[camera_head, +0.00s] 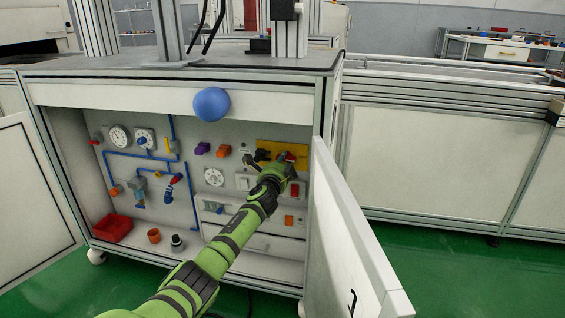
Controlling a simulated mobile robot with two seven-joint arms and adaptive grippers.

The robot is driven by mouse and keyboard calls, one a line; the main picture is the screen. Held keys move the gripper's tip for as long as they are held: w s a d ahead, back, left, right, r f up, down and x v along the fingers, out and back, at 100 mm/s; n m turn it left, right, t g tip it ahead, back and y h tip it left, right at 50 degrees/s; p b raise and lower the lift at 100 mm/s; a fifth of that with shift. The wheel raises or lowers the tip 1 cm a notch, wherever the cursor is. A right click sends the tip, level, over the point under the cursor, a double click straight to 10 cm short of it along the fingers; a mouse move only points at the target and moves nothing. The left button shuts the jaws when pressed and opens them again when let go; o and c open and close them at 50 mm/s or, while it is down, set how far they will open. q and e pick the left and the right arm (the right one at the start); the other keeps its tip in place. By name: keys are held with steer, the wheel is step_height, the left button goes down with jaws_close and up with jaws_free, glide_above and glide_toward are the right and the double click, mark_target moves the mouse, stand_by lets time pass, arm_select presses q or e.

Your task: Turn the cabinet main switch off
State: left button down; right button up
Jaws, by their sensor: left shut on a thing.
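The cabinet (60,125) stands open in front of me, its door (345,230) swung out to the right. The main switch (288,157) is a red knob on a yellow plate (298,148) at the upper right of the back panel. My left gripper (277,164) reaches in from below and is shut at the red knob. The gripper and wrist hide part of the knob and plate, so I cannot tell the knob's exact angle. My right gripper is not in view.
Gauges, blue pipes and valves fill the panel's left side. A purple and orange connector pair (213,150) sits mid-panel. A red bin (113,228) and an orange cup (154,236) stand on the cabinet floor.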

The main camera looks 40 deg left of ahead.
arm_select(q)
steer(key=shift+r+n, duration=0.25)
steer(key=shift+n, duration=0.15)
steer(key=c, duration=1.1)
jaws_free()
steer(key=shift+o, duration=0.3)
steer(key=shift+w+f, duration=0.1)
steer(key=shift+f, duration=0.1)
steer(key=v, duration=1.2)
